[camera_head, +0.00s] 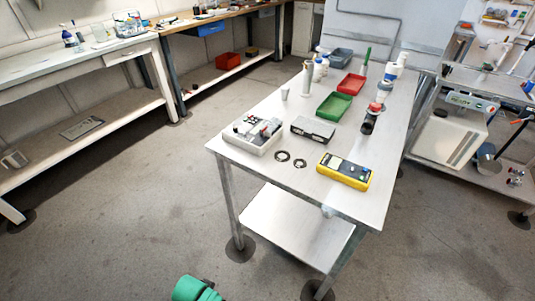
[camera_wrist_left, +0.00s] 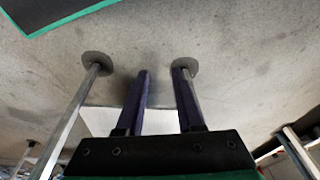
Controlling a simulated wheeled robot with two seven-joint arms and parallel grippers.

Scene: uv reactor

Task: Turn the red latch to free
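A small dark upright device (camera_head: 369,121) with a red part (camera_head: 376,107) stands at the right side of the metal table (camera_head: 265,166). The red part may be the red latch, but it is too small to tell its shape or position. My left gripper (camera_wrist_left: 162,72) shows in the left wrist view with its two dark fingers apart and nothing between them. It is low, facing the floor and table legs, away from the tabletop. My right gripper is in neither view.
The tabletop holds a grey instrument box (camera_head: 252,133), a dark box (camera_head: 312,131), black rings (camera_head: 283,156), a yellow meter (camera_head: 344,171), a green tray (camera_head: 334,105), a red tray (camera_head: 351,83) and bottles. Open floor (camera_head: 130,230) lies left of the table.

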